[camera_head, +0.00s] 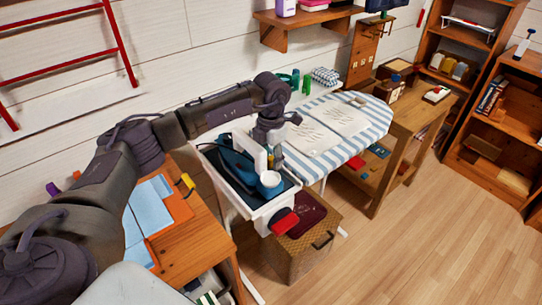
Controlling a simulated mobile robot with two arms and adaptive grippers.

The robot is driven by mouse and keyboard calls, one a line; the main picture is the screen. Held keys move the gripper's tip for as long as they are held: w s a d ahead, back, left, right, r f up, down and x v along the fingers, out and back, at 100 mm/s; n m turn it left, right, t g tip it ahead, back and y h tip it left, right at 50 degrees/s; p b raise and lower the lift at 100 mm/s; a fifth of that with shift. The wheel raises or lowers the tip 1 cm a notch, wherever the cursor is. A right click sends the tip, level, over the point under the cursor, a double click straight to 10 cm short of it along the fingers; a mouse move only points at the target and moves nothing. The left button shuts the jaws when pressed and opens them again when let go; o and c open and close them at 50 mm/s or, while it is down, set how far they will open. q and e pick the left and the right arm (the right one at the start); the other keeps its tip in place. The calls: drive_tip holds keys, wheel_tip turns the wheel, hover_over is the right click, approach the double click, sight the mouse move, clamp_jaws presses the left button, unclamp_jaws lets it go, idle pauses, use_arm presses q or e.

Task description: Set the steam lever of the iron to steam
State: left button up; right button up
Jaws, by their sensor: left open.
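The iron (237,168) is dark blue and sits on the dark pad of a white iron rest (256,212) at the near end of the ironing board. My left arm reaches in from the left, and my left gripper (272,160) points down over the right side of the iron. The gripper is open. It hides part of the iron, and I cannot make out the steam lever or whether the fingers touch anything. A blue cup-like part with a pale top (269,182) shows just below the fingers. My right gripper is not in view.
The striped ironing board (373,131) carries folded pale cloth (316,137). A wooden table (188,242) with blue folders stands left. A wicker hamper (299,246) stands below the rest. A wooden bench (409,123) and shelves (512,131) are right. The floor at front right is clear.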

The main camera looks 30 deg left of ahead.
use_arm(q)
drive_tip(key=shift+f, duration=0.15)
clamp_jaws()
drive_tip(key=shift+a+f+h+b, duration=0.1)
drive_tip(key=shift+a+h+b, duration=0.1)
drive_tip(key=shift+h+b, duration=0.25)
drive_tip(key=shift+w+a+g+h+b, duration=0.2)
drive_tip(key=shift+g+h+b, duration=0.25)
drive_tip(key=shift+h, duration=0.4)
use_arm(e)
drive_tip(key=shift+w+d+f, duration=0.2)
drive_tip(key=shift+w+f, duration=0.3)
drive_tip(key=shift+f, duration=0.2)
use_arm(q)
unclamp_jaws()
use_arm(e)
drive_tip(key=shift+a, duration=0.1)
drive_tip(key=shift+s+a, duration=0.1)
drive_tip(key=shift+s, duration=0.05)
